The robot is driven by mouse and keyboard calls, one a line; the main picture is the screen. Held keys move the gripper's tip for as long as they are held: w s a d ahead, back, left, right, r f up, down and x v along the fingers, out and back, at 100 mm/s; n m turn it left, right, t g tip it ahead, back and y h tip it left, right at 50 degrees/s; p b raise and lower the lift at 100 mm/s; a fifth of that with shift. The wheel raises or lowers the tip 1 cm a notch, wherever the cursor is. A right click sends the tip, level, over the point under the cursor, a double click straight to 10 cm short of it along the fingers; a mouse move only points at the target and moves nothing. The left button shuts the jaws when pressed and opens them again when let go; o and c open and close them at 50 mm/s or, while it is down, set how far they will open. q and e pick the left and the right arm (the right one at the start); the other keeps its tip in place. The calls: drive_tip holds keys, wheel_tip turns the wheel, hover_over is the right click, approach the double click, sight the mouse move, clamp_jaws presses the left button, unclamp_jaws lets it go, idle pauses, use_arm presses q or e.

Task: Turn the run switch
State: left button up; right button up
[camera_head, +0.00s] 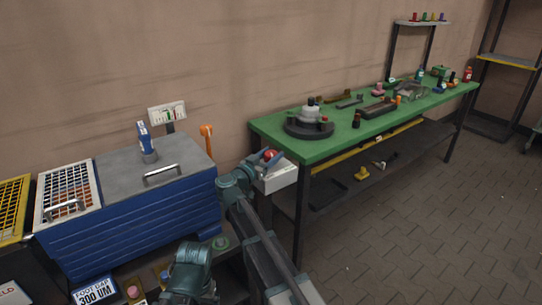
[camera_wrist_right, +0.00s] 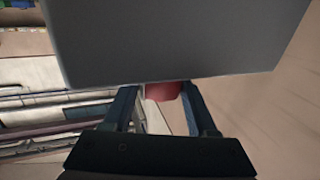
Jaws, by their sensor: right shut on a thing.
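A pale grey box (camera_head: 278,179) stands at the near left end of the green bench, with a red knob (camera_head: 271,154) on it, which looks like the run switch. My right gripper (camera_head: 267,158) reaches the knob from the left and is shut on it. In the right wrist view the red knob (camera_wrist_right: 163,90) sits between the two fingers, partly hidden by a large grey surface (camera_wrist_right: 180,40) in front. The knob's marking and turn position cannot be made out. My left gripper is not in view.
A blue chest (camera_head: 130,215) with a grey lid, a handle and a blue bottle (camera_head: 145,138) stands left of my right arm. An orange lever (camera_head: 207,135) rises behind it. The green bench (camera_head: 345,135) holds parts.

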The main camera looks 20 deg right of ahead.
drive_tip(key=shift+w+m+g+h, duration=0.15)
drive_tip(key=shift+m+g+h, duration=1.15)
drive_tip(key=shift+g, duration=0.6)
drive_tip(key=shift+m, duration=0.3)
drive_tip(key=o, duration=1.4)
drive_tip(key=shift+c, duration=0.2)
